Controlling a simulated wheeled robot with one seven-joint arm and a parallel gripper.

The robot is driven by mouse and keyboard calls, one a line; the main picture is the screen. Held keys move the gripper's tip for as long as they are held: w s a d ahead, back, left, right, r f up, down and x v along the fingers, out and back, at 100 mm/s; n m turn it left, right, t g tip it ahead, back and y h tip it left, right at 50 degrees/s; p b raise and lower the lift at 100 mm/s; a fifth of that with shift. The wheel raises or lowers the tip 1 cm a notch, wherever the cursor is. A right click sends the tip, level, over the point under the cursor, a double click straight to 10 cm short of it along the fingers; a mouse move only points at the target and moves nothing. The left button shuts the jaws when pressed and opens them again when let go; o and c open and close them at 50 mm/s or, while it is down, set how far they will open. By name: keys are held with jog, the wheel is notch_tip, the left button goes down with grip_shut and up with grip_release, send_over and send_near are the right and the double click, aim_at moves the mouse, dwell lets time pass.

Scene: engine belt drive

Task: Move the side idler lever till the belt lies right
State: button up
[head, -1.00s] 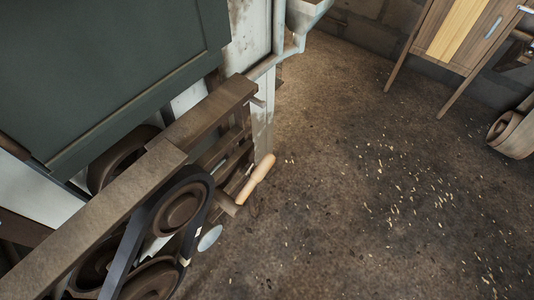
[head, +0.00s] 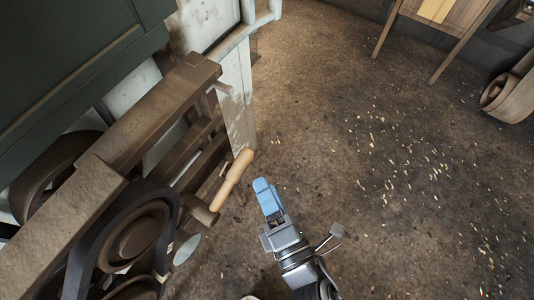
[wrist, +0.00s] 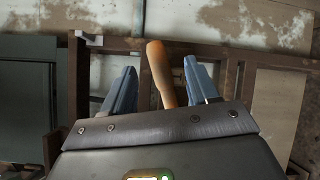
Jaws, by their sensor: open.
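The side idler lever has a pale wooden handle (head: 232,180) that sticks out from the frame's side, tilted. The dark belt (head: 82,250) loops over a brown pulley (head: 135,237) and runs down out of the picture; its lower part is cut off, so I cannot tell how it lies there. My gripper (head: 264,187) is open and empty, just right of the handle in the head view. In the wrist view the handle (wrist: 160,72) shows between the two blue fingers (wrist: 160,82), with gaps on both sides; I see no contact.
A brown beam (head: 145,115) runs above the pulleys, with a dark green panel (head: 60,70) beside it. A pale disc (head: 186,248) sits below the lever. Open floor (head: 380,180) with scattered chips lies to the right.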

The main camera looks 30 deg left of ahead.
aim_at(239, 157)
jog(key=w+a, duration=0.1)
jog(key=a, duration=0.2)
jog(key=w+a+n, duration=0.1)
jog(key=w+a, duration=0.1)
jog(key=a, duration=0.1)
jog(key=w+a+n, duration=0.1)
jog(key=a, duration=0.2)
jog(key=shift+w+a+f+g+y, duration=0.1)
jog(key=shift+w+a+g+y, duration=0.1)
jog(key=shift+a+g+y, duration=0.15)
jog(key=shift+c, duration=0.3)
grip_shut()
